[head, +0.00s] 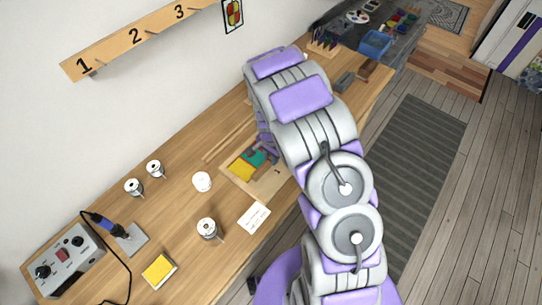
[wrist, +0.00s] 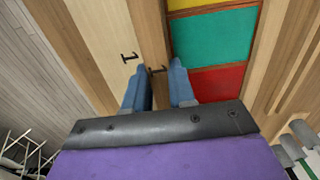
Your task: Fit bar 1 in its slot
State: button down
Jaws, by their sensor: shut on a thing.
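In the wrist view, my gripper (wrist: 159,82) has its two blue fingers shut on bar 1 (wrist: 152,35), a brown wooden strip marked 1. The bar runs along the left side of a panel of yellow, teal (wrist: 215,40) and red (wrist: 218,85) tiles. A matching 1 is printed on the pale wooden board (wrist: 110,30) just left of the bar. I cannot tell whether the bar is down in its slot or just above it. In the head view, the board (head: 268,186) lies on the bench, and my arm hides the fingers and bar.
The wooden bench (head: 185,240) holds several white spools, a white card (head: 254,217), a yellow pad (head: 158,270) and a soldering station (head: 62,255). A wall rack (head: 135,38) numbered 1 to 3 hangs above. A blue bin (head: 375,43) stands at the far end.

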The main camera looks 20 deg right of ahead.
jog(key=shift+f, duration=0.8)
dwell(1.3)
jog(key=c, duration=0.9)
grip_release()
jog(key=shift+o, duration=0.6)
jog(key=o, duration=0.4)
jog(key=shift+r+p, duration=1.25)
jog(key=shift+r, duration=2.25)
